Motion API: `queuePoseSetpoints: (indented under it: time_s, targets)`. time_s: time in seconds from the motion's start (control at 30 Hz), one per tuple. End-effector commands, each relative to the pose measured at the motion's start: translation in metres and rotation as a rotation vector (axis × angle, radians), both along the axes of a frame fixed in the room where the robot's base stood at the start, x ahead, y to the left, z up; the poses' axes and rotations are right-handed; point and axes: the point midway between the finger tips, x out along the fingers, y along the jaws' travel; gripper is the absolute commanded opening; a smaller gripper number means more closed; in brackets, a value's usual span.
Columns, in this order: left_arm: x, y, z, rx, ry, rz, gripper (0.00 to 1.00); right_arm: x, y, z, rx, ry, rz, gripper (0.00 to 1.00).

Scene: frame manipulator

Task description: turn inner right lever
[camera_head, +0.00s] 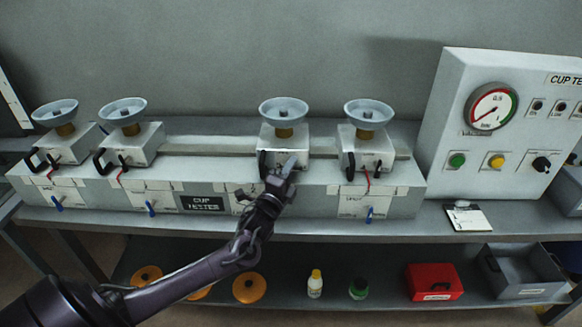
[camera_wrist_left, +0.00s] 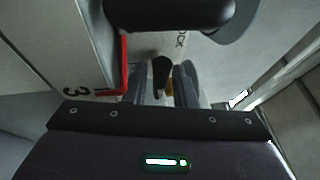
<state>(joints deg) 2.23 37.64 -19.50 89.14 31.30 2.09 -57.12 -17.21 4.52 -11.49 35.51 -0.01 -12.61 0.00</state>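The inner right test unit (camera_head: 284,141) is the third from the left, a pale block with a grey cup on top. A black loop handle (camera_head: 263,165) is at its left front; a large black bar (camera_wrist_left: 170,12) crosses the top of the left wrist view. My left gripper (camera_head: 288,168) is at the front of this unit. In the left wrist view its two grey fingers (camera_wrist_left: 163,88) stand apart, with a small dark lever-like piece (camera_wrist_left: 161,70) between or just beyond them; contact cannot be told. The arm hides part of the panel below. My right gripper is not in view.
Similar units stand left (camera_head: 130,145) and right (camera_head: 366,150) on the long grey housing. A gauge panel (camera_head: 500,130) rises at the right. A red tube (camera_wrist_left: 124,65) runs close to the left finger. The lower shelf holds a red box (camera_head: 434,281) and bottles.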

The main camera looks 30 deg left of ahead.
Motion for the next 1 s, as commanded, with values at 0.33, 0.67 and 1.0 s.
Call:
queuePoseSetpoints:
  time_s: [0.33,0.67,1.0]
  targets:
    - [0.003,0.0,0.0,-0.001,0.001,-0.001,0.19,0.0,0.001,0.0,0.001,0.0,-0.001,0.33]
    - [0.002,0.0,-0.001,-0.004,0.0,-0.001,0.0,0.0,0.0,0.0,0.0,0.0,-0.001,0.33]
    - [0.002,0.0,-0.004,-0.106,-0.061,0.001,0.0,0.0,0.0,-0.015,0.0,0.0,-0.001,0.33]
